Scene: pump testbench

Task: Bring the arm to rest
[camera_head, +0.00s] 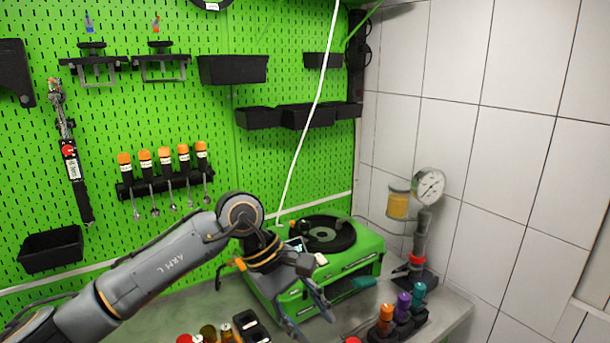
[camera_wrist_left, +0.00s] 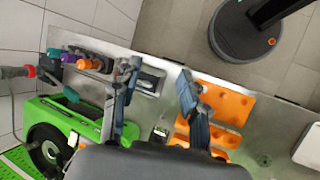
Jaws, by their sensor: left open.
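My left arm (camera_head: 150,268), grey and marked "ARM L", reaches in from the lower left of the head view. It is bent at the elbow, with its wrist in front of the green pump bench unit (camera_head: 350,268). My left gripper (camera_head: 308,312) points down above the worktop. In the left wrist view the gripper (camera_wrist_left: 157,80) has its two fingers wide apart with nothing held between them. A metal worktop strip and part of an orange tray (camera_wrist_left: 222,103) show below the fingers. My right gripper is in neither view.
A pressure gauge on a pipe stand (camera_head: 428,190) is at the right by the tiled wall. Capped bottles (camera_head: 403,312) stand at the worktop's front right. Tools and black bins hang on the green pegboard (camera_head: 180,105). A dark round base (camera_wrist_left: 245,30) is on the floor.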

